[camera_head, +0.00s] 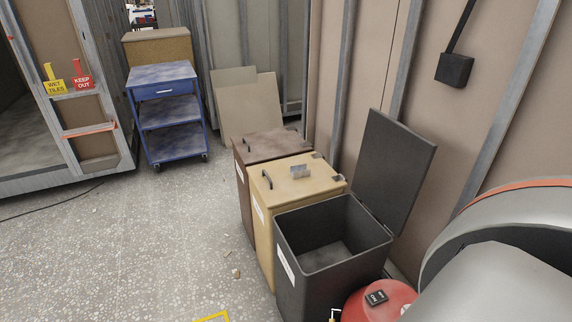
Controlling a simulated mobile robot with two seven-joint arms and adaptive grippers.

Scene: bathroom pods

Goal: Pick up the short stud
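A small grey metal piece (300,171), which looks like a short stud offcut, sits on the closed lid of the tan bin (272,189). It appears to be a bent channel shape, but it is too small to make out fully. Neither of my grippers shows in the view. A large grey rounded form, which looks like part of my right arm, fills the lower right corner.
An open black bin (298,285) stands in front of the tan one, its lid raised. A closed brown bin (240,180) stands behind. A red object (360,305) sits at the bottom. A blue cart (167,115) stands farther back. The left floor is mostly clear.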

